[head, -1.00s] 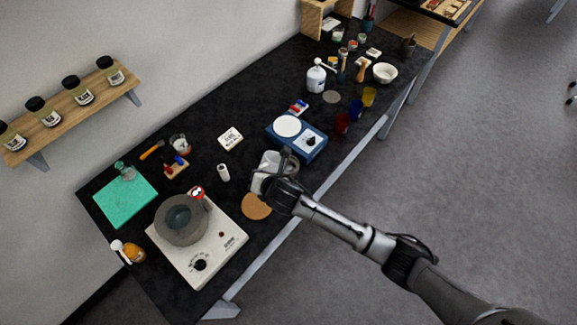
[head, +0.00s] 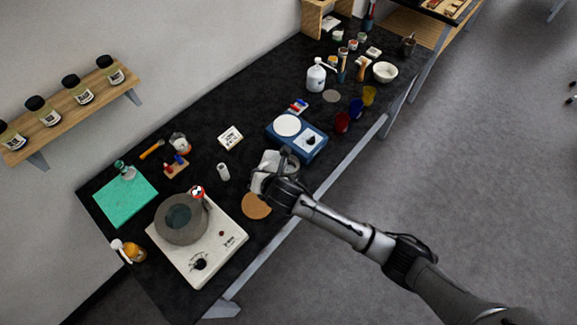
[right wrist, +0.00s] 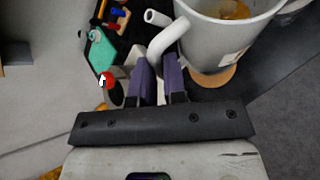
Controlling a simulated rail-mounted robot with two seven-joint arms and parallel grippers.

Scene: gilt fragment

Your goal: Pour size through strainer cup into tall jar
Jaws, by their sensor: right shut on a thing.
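My right gripper (head: 283,188) is shut on the handle of a pale grey mug (head: 264,169). In the right wrist view its purple-grey fingers (right wrist: 160,78) close on the handle, and the mug (right wrist: 212,40) holds some amber liquid (right wrist: 234,9). The mug is over the bench near a round cork mat (head: 257,206); it looks about upright. A small white cylinder (head: 223,172) stands left of the mug. A clear glass vessel (head: 180,144) stands further back. I cannot tell which objects are the strainer cup and tall jar. My left gripper is not in view.
A blue scale (head: 305,142) is behind the mug, with coloured cups (head: 356,109) further right along the bench edge.

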